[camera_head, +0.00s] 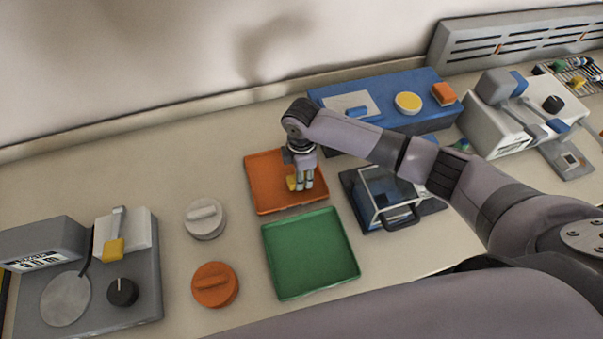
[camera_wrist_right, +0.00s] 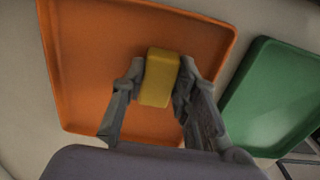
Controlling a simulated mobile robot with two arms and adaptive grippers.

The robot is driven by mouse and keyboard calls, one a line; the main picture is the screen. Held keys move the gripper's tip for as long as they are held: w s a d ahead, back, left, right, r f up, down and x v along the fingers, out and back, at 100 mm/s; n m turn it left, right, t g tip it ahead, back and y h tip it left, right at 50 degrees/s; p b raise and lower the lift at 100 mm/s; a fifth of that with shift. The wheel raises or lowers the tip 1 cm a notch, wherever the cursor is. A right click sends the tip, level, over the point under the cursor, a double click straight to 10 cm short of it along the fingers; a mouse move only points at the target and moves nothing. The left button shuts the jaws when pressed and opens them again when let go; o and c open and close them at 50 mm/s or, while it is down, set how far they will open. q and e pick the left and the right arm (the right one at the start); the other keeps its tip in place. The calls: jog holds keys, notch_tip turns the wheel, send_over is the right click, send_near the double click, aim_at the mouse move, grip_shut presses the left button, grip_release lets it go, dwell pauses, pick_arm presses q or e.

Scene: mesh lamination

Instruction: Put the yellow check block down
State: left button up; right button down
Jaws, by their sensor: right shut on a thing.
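The yellow check block (camera_wrist_right: 160,78) is between the fingers of my right gripper (camera_wrist_right: 157,92), which is shut on it. In the head view the right gripper (camera_head: 301,186) points down over the orange tray (camera_head: 262,178), and a bit of the yellow block (camera_head: 291,183) shows at its fingertips. In the wrist view the orange tray (camera_wrist_right: 90,60) lies behind the block. I cannot tell whether the block touches the tray floor. My left gripper is not in view.
An empty green tray (camera_head: 310,255) lies in front of the orange tray. A grey round weight (camera_head: 205,218) and an orange one (camera_head: 215,285) stand to the left. A clear-sided box (camera_head: 388,192) stands right, a blue unit (camera_head: 380,98) behind. A grey device (camera_head: 140,280) is far left.

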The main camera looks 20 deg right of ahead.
jog(key=shift+f, duration=0.2)
jog(key=c, duration=1.2)
grip_release()
jog(key=shift+c, duration=0.2)
jog(key=shift+r, duration=0.1)
notch_tip(320, 180, up, 12)
jog(key=b, duration=0.1)
